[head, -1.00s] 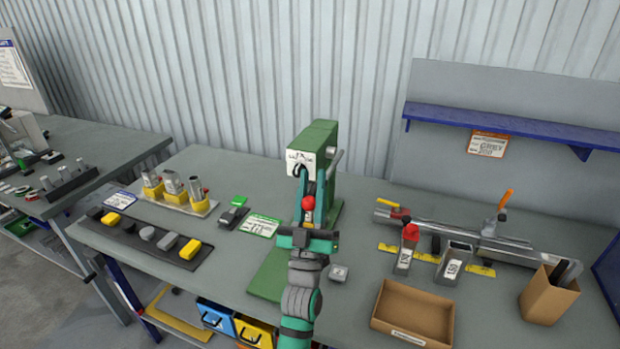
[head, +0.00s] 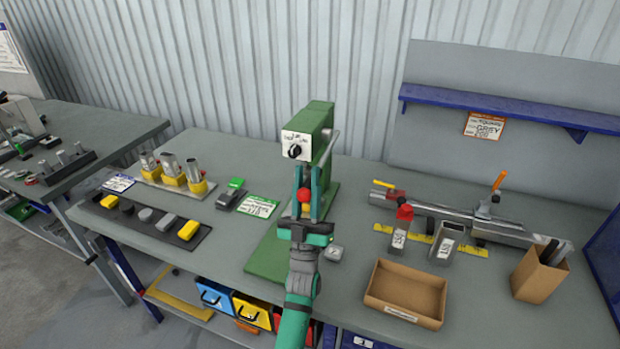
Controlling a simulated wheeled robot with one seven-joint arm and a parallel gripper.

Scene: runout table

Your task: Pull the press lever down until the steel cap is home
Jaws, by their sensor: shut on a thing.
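The green arbor press (head: 318,125) stands on the table with its long green base plate (head: 268,262) towards me. A red ball knob (head: 306,195), apparently the press lever's end, sits low in front of the press. My gripper (head: 306,188) is shut on it, a teal finger on each side. The lever's shaft is mostly hidden by my fingers and wrist. A steel rod (head: 327,147) slants at the press head's right side. I cannot make out the steel cap or its seat; my gripper and the press cover that area.
A small grey block (head: 334,253) lies right of my wrist. An open cardboard tray (head: 434,318) and square tubes (head: 445,246) stand to the right. Yellow cups with metal tubes (head: 172,172) and a dark strip with plugs (head: 120,224) lie left.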

